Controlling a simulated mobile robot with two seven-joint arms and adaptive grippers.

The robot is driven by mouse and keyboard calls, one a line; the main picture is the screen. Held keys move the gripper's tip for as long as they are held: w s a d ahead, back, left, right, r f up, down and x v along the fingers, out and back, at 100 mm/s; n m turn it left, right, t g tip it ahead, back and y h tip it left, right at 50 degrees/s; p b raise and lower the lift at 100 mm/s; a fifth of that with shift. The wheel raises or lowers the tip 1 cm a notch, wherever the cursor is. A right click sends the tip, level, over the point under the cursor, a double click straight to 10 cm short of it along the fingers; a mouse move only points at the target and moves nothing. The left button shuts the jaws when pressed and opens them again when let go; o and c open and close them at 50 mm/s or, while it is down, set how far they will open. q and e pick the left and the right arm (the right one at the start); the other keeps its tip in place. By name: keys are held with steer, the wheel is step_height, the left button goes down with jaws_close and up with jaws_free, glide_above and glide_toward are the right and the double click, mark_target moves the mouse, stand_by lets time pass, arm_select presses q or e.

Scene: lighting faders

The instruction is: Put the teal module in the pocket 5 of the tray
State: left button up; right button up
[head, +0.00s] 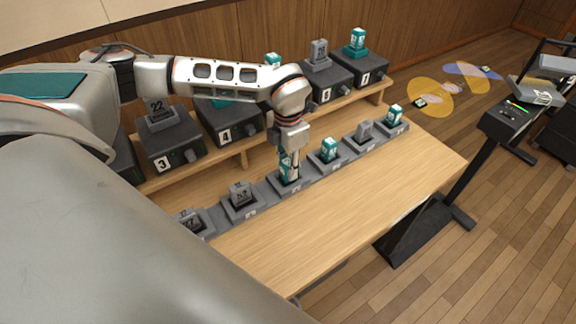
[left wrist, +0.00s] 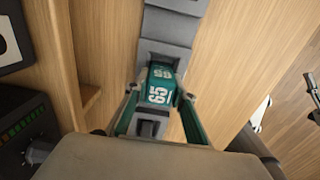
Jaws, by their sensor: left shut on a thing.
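The grey tray (head: 312,172) is a row of pockets along the wooden table. My left gripper (head: 289,160) points down and is shut on a teal module (head: 286,175) with white markings, at the third pocket from the left. In the left wrist view the teal module (left wrist: 160,85) sits between the two fingers and shows a white 65. I cannot tell whether it is fully seated or just above the pocket. The pocket numbers are too small to read. My right gripper is not in view.
Dark modules (head: 241,195) stand in the tray's left pockets. Teal modules (head: 329,150) (head: 395,114) and a grey module (head: 364,130) stand to the right. Numbered dark units (head: 172,150) line a raised shelf behind. The table's front (head: 350,210) is clear.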

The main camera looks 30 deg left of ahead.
arm_select(q)
steer(key=shift+f, duration=0.1)
steer(key=o, duration=1.1)
step_height(320, 180, up, 12)
steer(key=shift+r, duration=0.2)
stand_by(0.3)
